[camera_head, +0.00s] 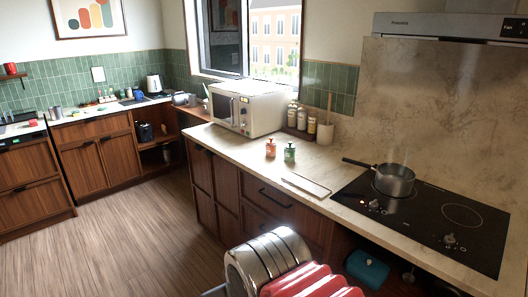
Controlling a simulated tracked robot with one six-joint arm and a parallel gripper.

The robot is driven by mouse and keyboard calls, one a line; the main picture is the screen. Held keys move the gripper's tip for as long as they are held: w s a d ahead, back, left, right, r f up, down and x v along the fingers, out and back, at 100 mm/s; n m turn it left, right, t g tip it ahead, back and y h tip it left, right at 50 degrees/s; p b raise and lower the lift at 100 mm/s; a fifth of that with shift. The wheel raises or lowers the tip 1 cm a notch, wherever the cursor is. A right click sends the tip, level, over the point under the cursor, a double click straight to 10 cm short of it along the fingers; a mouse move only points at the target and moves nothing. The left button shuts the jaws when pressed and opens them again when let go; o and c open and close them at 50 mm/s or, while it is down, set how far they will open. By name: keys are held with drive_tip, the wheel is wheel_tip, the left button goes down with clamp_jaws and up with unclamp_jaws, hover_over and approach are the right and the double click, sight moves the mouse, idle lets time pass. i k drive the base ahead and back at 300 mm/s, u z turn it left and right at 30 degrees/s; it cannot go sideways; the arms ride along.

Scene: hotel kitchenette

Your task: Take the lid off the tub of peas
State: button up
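I cannot make out a tub of peas or its lid in the head view. Two small containers, one orange-pink (270,148) and one green (290,153), stand upright on the worktop between the microwave and the hob; both look like little bottles or jars. A teal item (367,268) is partly visible in the dark open space under the hob. It looks like a box or lidded pot, but I cannot tell which. My gripper is not in view.
A saucepan (394,180) stands steaming on the black hob (416,219). A pale flat board (306,185) lies left of it. A microwave (246,107), several jars and a utensil pot (325,133) stand behind. The wooden floor (120,240) at left is clear.

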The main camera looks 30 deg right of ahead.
sight(289, 146)
drive_tip(key=u, duration=0.15)
drive_tip(key=k, duration=0.3)
drive_tip(key=u, duration=0.35)
drive_tip(key=i, duration=1.7)
drive_tip(key=z, duration=0.4)
drive_tip(key=i, duration=0.65)
drive_tip(key=z, duration=1.05)
drive_tip(key=i, duration=0.9)
drive_tip(key=z, duration=0.55)
